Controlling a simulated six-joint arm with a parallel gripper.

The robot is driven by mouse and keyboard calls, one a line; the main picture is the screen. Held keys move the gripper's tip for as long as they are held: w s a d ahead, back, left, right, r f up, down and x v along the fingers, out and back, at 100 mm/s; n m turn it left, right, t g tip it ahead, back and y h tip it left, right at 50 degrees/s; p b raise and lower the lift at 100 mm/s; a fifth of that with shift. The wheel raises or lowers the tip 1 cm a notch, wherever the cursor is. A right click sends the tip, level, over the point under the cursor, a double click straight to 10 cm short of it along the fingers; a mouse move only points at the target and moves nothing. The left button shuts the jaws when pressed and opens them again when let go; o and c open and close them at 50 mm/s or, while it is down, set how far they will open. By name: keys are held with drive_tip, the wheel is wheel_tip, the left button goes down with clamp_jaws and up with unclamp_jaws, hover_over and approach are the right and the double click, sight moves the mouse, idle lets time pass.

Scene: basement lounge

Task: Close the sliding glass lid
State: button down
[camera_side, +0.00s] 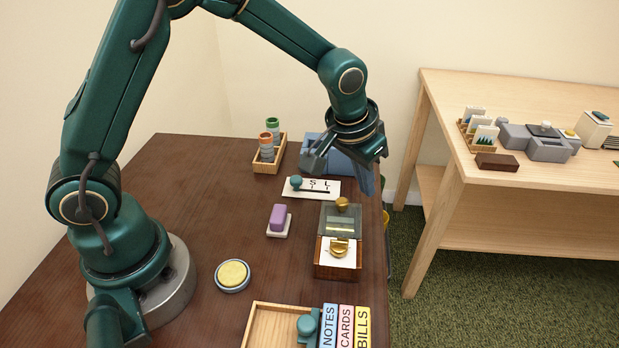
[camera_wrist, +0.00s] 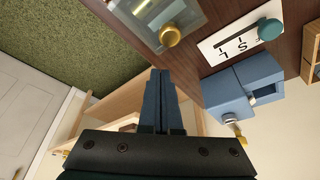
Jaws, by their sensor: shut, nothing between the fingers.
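The wooden box (camera_side: 338,272) stands near the right edge of the dark table, with a brass object (camera_side: 339,247) on a pale surface inside its near part. Its glass lid (camera_side: 341,221) lies toward the far end and has a brass knob (camera_side: 342,204). The near part of the box looks uncovered. In the wrist view the glass lid (camera_wrist: 150,14) and knob (camera_wrist: 169,36) are at the top, cut off by the frame. My gripper (camera_side: 368,186) is beyond the knob, above the table's right edge, shut and empty. Its closed fingers (camera_wrist: 160,75) point toward the knob, apart from it.
A blue box (camera_side: 347,158) stands behind my gripper, beside a white slider plate (camera_side: 318,188). A purple block (camera_side: 279,216), a round yellow button (camera_side: 232,275), and a wooden tray (camera_side: 262,325) with labelled files are nearby. A side table (camera_side: 540,215) stands to the right.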

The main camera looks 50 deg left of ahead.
drive_tip(key=shift+w+r, duration=0.2)
drive_tip(key=shift+w, duration=0.15)
drive_tip(key=v, duration=1)
wheel_tip(320, 180, up, 4)
drive_tip(key=t, duration=0.1)
hover_over(352, 205)
drive_tip(key=s+a, duration=0.2)
drive_tip(key=s+a+f, duration=0.1)
drive_tip(key=s, duration=0.6)
drive_tip(key=s+a+f, duration=0.1)
drive_tip(key=s+f, duration=0.1)
drive_tip(key=s, duration=0.6)
drive_tip(key=shift+s+a+f+t, duration=0.25)
drive_tip(key=shift+a+f+t, duration=0.1)
drive_tip(key=shift+a+t, duration=0.05)
